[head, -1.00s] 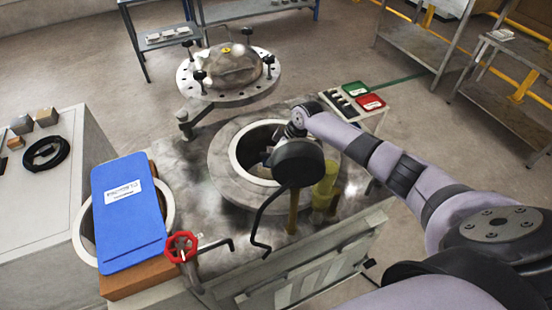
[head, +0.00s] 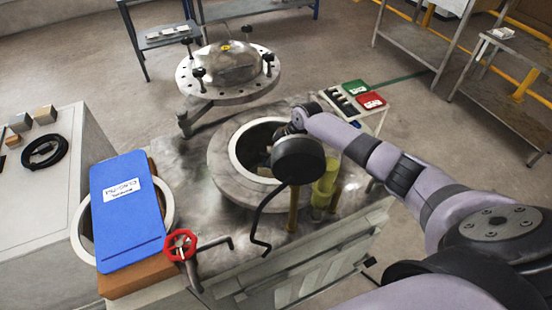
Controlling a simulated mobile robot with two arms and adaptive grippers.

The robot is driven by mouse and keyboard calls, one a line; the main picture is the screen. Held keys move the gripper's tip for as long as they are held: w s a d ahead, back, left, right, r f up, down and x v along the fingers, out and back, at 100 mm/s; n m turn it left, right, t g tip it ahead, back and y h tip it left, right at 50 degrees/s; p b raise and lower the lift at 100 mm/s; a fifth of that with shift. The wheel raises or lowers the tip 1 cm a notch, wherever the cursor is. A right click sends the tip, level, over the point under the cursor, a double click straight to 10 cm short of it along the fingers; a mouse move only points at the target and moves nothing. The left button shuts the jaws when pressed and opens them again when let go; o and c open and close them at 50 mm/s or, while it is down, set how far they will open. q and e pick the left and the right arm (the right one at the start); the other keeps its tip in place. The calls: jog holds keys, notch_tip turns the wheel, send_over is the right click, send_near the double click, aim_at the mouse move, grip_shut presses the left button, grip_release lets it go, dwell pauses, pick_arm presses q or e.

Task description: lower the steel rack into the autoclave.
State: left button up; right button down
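The autoclave (head: 222,152) is a round, pale-rimmed opening set in a worn grey bench top, and it is uncovered. My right arm reaches in from the right, and its dark wrist (head: 299,160) hangs over the right part of the opening. The fingers of my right gripper are hidden behind the wrist, so I cannot see whether they are open or shut. Small, unclear shapes show inside the opening beside the wrist; I cannot make out the steel rack. My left gripper is not in view.
The round bolted lid (head: 228,68) is swung aside behind the opening. A blue binder (head: 128,215) lies at the left, near a red valve wheel (head: 180,244). Yellow posts (head: 325,190) and a thin black bent rod (head: 258,220) show near the wrist. Red and green trays (head: 370,101) stand behind right.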

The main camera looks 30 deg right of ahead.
jog(key=shift+w, duration=0.15)
dwell(0.5)
jog(key=c, duration=1.5)
grip_release()
jog(key=shift+c, duration=0.2)
jog(key=shift+s+f, duration=0.3)
jog(key=shift+s, duration=0.05)
notch_tip(320, 180, up, 6)
jog(key=p, duration=0.5)
jog(key=shift+w, duration=0.15)
notch_tip(320, 180, up, 14)
jog(key=p, duration=1.2)
jog(key=shift+p, duration=0.3)
